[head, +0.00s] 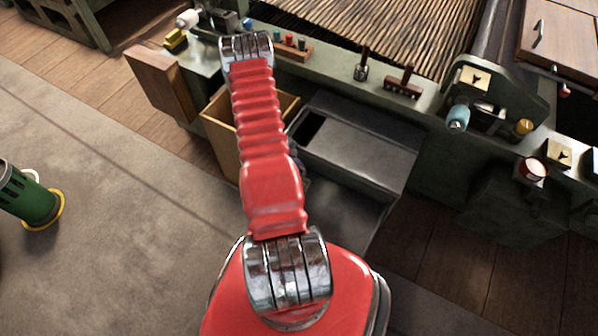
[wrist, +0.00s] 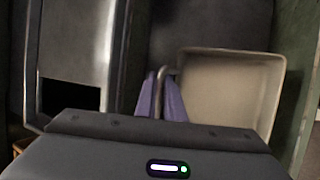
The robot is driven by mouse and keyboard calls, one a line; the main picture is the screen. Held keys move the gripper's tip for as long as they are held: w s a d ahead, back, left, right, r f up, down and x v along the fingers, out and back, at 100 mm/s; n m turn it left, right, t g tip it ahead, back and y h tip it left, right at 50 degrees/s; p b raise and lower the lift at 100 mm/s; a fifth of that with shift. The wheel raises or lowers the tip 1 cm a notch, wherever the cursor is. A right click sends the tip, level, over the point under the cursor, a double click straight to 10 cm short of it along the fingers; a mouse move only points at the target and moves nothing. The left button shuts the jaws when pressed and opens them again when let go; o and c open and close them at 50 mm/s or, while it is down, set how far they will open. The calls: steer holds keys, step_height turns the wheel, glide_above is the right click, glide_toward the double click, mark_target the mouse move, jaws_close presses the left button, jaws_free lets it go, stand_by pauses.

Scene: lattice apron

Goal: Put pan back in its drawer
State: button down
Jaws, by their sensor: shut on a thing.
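The pan (wrist: 232,90) is a pale beige, square, open tray in the wrist view, with a bent metal handle (wrist: 166,78) on its left side. My gripper (wrist: 162,88) is shut on this handle with its purple fingers. The pan shows over a dark grey floor (wrist: 205,22) with a green wall to its right. I cannot tell whether it rests there or hangs above. In the head view, a grey surface (head: 345,208) shows below the bench, probably the open drawer. My red arm hides the pan and gripper there.
A grey metal box (head: 362,150) with a black opening sits beside the arm; it also shows at left in the wrist view (wrist: 75,40). A tan wooden box (head: 220,130) stands left of it. Tools line the green bench. A green cylinder (head: 28,197) stands on the left floor.

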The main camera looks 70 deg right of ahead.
steer(key=shift+f, duration=2.05)
steer(key=shift+f, duration=0.2)
steer(key=c, duration=1.9)
jaws_free()
steer(key=shift+o, duration=0.2)
steer(key=shift+r, duration=0.15)
steer(key=v, duration=1.2)
